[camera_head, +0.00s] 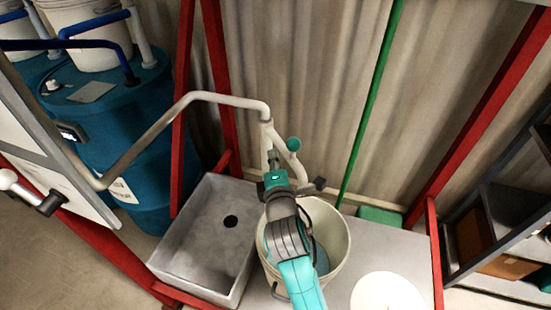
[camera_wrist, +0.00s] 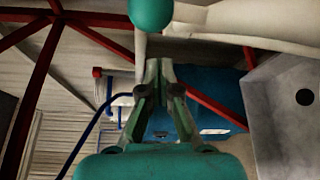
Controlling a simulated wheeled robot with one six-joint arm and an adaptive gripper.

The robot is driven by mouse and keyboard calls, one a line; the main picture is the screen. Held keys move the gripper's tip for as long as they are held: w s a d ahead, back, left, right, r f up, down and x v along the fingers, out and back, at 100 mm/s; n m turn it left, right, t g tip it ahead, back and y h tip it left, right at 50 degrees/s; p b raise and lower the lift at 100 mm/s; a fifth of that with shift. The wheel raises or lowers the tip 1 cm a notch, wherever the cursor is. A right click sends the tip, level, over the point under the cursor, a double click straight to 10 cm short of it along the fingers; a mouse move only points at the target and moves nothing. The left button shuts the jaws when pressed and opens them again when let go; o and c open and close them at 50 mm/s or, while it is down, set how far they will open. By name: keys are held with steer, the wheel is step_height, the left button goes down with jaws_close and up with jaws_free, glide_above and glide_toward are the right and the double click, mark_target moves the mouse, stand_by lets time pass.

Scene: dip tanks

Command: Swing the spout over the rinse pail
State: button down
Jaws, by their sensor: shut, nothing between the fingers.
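The spout is a cream bent pipe (camera_head: 228,100) in the head view. It rises at the middle, bends, and runs left and down past the sink, where its far end is lost near a white panel. A teal ball knob (camera_head: 293,144) sits on a stem by the pipe's upright part, and also shows at the top of the wrist view (camera_wrist: 150,12). The rinse pail (camera_head: 338,232), white with liquid inside, stands right of the sink, partly hidden by my arm. My gripper (camera_head: 272,158) is shut and empty, close beside the upright; contact cannot be told. Its fingertips (camera_wrist: 160,68) show below the knob.
A grey sink (camera_head: 200,232) with a dark drain hole is left of the pail. Red frame posts (camera_head: 222,75) and a green pole (camera_head: 370,105) stand around. Blue drums (camera_head: 125,120) are at the left, shelves (camera_head: 510,215) at the right. A white disc (camera_head: 388,293) lies on the bench.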

steer(key=s+d, duration=0.4)
steer(key=s, duration=0.4)
steer(key=shift+s+r, duration=0.3)
steer(key=shift+s, duration=0.1)
